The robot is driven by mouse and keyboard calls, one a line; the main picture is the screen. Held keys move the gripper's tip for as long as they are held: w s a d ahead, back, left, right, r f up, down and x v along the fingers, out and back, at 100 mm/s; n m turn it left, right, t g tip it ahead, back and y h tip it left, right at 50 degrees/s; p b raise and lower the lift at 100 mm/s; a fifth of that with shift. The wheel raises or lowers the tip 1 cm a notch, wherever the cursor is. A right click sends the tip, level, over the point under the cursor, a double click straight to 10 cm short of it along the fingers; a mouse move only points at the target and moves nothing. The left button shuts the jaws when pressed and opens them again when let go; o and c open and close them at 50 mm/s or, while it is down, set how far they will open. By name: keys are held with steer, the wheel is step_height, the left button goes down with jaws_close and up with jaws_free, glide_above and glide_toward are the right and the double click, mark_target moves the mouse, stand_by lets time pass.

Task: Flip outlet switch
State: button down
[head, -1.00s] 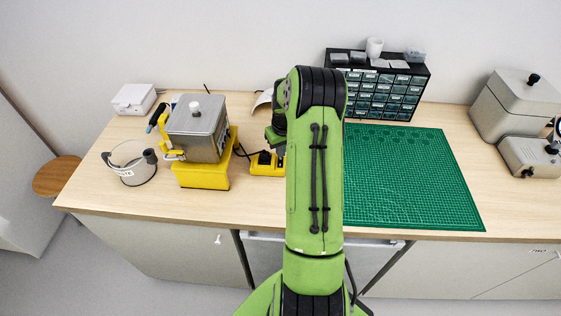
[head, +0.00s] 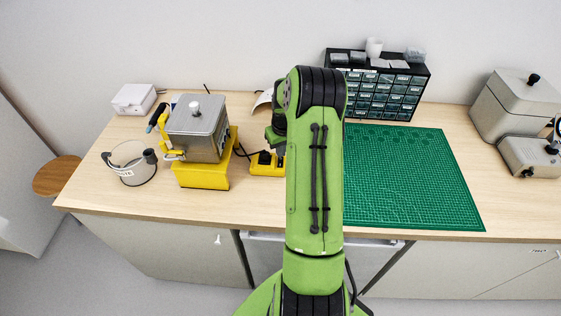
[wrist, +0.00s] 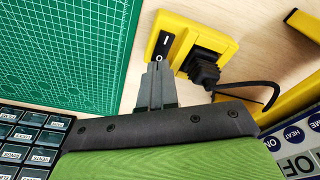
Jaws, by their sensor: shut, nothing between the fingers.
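The yellow outlet box (wrist: 218,40) lies on the wooden bench in the wrist view, with a black rocker switch (wrist: 164,46) marked "I" and "O" and a black plug with a cord (wrist: 203,68) in its socket. In the head view the outlet box (head: 262,169) is partly hidden behind my arm. My gripper (wrist: 157,68) is shut and empty. Its fingertips are at the "O" end of the switch; I cannot tell whether they touch it. The gripper is hidden by my arm in the head view.
A green cutting mat (head: 405,180) lies right of my arm, with a drawer cabinet (head: 380,85) behind it. A yellow-based metal device (head: 203,135) stands left of the outlet box, and a clear round pot (head: 130,165) farther left. Grey machines (head: 525,115) stand at the right.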

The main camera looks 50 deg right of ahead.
steer(key=shift+f+b, duration=0.7)
steer(key=shift+f, duration=0.15)
stand_by(0.3)
step_height(320, 180, up, 7)
steer(key=p, duration=0.4)
steer(key=shift+r+p, duration=0.1)
steer(key=shift+p, duration=0.2)
stand_by(0.3)
